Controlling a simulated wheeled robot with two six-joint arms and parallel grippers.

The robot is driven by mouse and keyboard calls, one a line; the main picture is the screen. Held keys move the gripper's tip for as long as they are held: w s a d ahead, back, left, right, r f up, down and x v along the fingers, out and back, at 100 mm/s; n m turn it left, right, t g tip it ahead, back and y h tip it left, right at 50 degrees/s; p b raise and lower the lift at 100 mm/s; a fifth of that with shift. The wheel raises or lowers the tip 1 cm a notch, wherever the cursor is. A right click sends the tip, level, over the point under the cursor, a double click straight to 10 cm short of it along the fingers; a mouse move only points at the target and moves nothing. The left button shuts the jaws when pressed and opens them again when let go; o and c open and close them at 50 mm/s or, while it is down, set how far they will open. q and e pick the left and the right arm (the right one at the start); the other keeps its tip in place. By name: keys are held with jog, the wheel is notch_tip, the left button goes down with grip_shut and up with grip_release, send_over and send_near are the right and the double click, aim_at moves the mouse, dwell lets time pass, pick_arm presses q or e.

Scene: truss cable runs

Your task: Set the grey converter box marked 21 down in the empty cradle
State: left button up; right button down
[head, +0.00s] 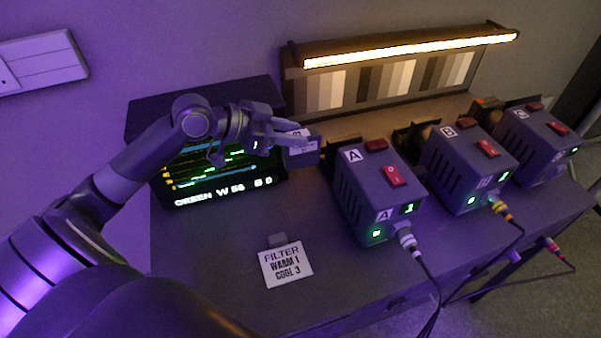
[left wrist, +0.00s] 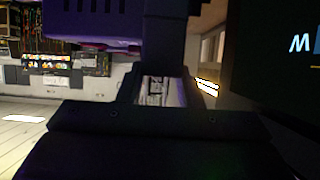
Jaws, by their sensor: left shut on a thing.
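My left gripper (head: 292,138) is shut on a small dark labelled piece (head: 303,158) in the head view. It holds the piece just left of the box marked A, in front of the screen's right edge. A pale label shows on the piece, but its text is too small to read. In the left wrist view a pale labelled surface (left wrist: 160,91) shows between the gripper's dark parts. I cannot make out a box marked 21 or an empty cradle in either view. My right gripper is not in view.
Dark boxes marked A (head: 362,205), B (head: 462,172) and C (head: 535,145) stand in a row with red switches and front cables. A lit screen (head: 215,175) stands at left. A lit bar (head: 410,50) is behind.

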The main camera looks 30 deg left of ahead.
pick_arm(q)
notch_tip(320, 180, down, 13)
jog(key=shift+r, duration=0.1)
dwell(0.3)
jog(key=shift+f+b, duration=0.2)
jog(key=shift+b, duration=0.15)
jog(key=o, duration=1.1)
jog(key=shift+r, duration=0.1)
jog(key=shift+o, duration=0.2)
jog(key=v, duration=1.2)
